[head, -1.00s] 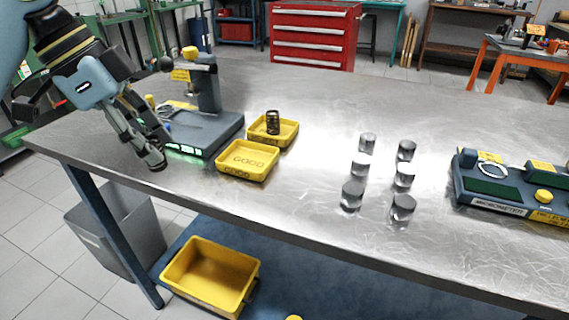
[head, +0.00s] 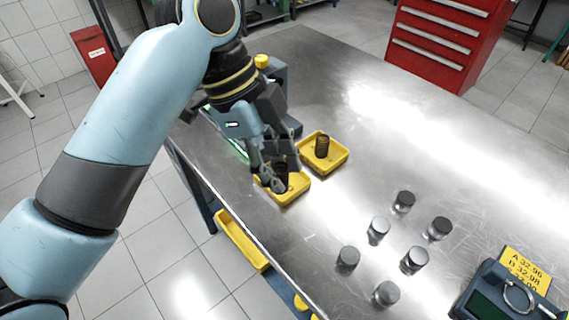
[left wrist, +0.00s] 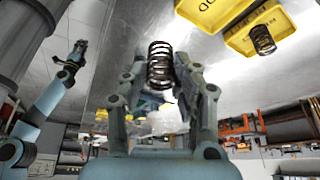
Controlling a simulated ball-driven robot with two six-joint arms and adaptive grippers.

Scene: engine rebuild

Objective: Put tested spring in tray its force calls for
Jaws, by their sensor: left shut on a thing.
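My left gripper (head: 277,182) is shut on a dark coil spring (left wrist: 160,66), which stands upright between its fingertips in the left wrist view. In the head view the gripper and spring overlap the front yellow tray (head: 297,194), partly hiding it. The left wrist view shows this tray, marked GOOD (left wrist: 212,14), apart from the held spring. A second yellow tray (head: 340,158) behind it holds another dark spring (head: 322,146); its lettering is not readable. My right gripper (left wrist: 77,50) shows small at the left of the wrist view; its opening is unclear.
The spring tester (head: 292,122) stands behind my left arm, mostly hidden. Several metal cylinders (head: 378,230) stand on the steel bench (head: 420,150). A micrometer station (head: 505,295) is at lower right. A yellow bin (head: 240,240) is below the bench edge.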

